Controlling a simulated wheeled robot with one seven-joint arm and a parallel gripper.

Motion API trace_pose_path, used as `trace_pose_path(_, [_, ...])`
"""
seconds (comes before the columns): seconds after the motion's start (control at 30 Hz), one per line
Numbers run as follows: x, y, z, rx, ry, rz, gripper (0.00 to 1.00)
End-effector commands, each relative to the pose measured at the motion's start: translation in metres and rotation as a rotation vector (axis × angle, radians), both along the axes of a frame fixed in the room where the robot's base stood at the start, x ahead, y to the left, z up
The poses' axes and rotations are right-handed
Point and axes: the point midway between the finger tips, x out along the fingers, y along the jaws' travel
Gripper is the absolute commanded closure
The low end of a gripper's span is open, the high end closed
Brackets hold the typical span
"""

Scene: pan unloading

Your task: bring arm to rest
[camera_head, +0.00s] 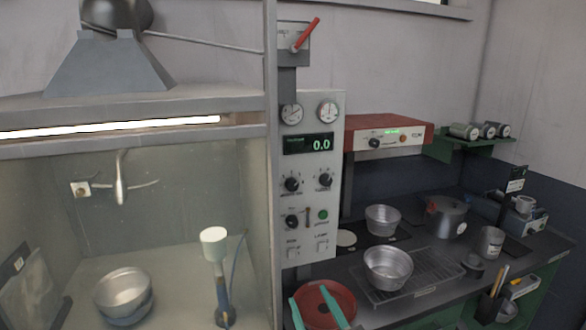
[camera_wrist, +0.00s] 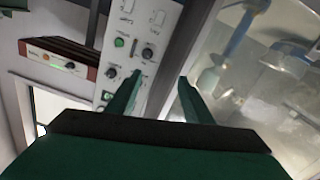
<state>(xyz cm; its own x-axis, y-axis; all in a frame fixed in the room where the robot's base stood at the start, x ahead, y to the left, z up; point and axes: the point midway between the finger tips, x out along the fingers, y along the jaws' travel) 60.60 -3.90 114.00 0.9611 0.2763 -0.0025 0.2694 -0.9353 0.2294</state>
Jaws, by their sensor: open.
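My gripper (camera_head: 309,294) shows at the bottom centre of the head view as two teal fingers spread apart, in front of a red round thing (camera_head: 316,310). In the wrist view my gripper (camera_wrist: 160,78) is open with nothing between its green fingers. The fingers point toward the grey control panel (camera_wrist: 172,38). A metal pan (camera_head: 388,268) sits on a wire rack (camera_head: 432,270) to the right. Another metal pan (camera_head: 123,294) stands inside the glazed hood at left.
The control panel (camera_head: 312,180) stands upright behind my gripper. A smaller metal pan (camera_head: 382,219), a lidded pot (camera_head: 446,216) and a metal cup (camera_head: 490,243) stand on the dark bench. A red-topped control box (camera_head: 390,137) is above them. A white-topped stand (camera_head: 214,240) is inside the hood.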

Motion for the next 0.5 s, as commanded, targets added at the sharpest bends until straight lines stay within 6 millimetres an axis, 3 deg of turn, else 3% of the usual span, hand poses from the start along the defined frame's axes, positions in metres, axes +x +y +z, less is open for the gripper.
trace_pose_path(0.27, [-0.009, 0.002, -0.042, 0.080, 0.035, -0.051, 0.53])
trace_pose_path(0.5, [-0.033, 0.005, -0.104, 0.179, 0.087, -0.132, 0.53])
